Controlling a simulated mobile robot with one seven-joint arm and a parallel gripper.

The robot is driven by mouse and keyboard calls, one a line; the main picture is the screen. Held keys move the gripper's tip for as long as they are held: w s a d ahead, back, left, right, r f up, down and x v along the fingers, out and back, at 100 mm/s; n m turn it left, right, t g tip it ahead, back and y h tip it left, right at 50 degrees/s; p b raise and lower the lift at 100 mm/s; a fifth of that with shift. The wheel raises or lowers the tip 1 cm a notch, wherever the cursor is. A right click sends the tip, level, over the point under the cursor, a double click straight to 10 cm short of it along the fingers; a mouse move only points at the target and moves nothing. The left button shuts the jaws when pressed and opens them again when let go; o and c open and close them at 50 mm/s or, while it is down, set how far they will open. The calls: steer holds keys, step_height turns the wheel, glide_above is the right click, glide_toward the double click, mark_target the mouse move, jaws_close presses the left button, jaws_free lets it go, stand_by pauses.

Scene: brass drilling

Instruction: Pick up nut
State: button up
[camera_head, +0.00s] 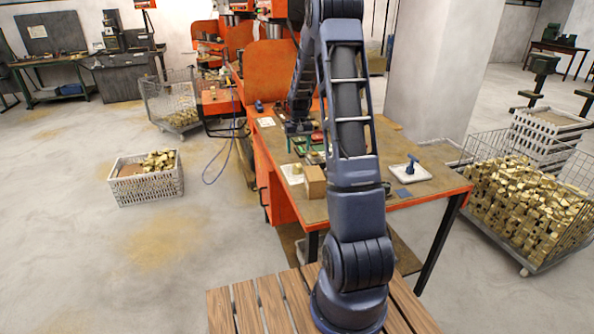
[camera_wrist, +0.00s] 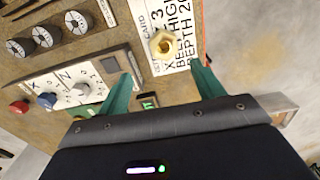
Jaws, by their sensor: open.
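A brass hex nut (camera_wrist: 163,44) with a round hole lies on a white printed card (camera_wrist: 158,22) in the wrist view. My gripper (camera_wrist: 162,68) shows two teal fingers, spread apart and empty. The nut appears in line with the gap between them, just beyond the fingertips. I cannot tell the exact height of the fingers above the card. In the head view my arm hangs over the orange-edged workbench (camera_head: 425,190), and the nut cannot be made out there.
A panel with dials and knobs (camera_wrist: 75,92) lies left of the fingers in the wrist view. In the head view a cardboard box (camera_head: 315,182) and a white tray with a blue tool (camera_head: 405,172) sit on the bench. Crates of brass parts (camera_head: 147,188) stand on the floor.

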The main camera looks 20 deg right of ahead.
glide_above(297, 166)
steer(key=f, duration=0.3)
steer(key=d+f, duration=0.1)
steer(key=shift+w+f, duration=0.15)
steer(key=shift+w, duration=0.1)
steer(key=shift+s+a+f, duration=0.1)
steer(key=shift+a+f, duration=0.15)
steer(key=shift+f, duration=1.05)
steer(key=shift+s+a+f, duration=0.1)
steer(key=shift+a+f, duration=0.1)
steer(key=shift+f, duration=1.1)
steer(key=shift+r, duration=0.1)
steer(key=c, duration=1.3)
steer(key=shift+w, duration=0.1)
steer(key=shift+c, duration=0.2)
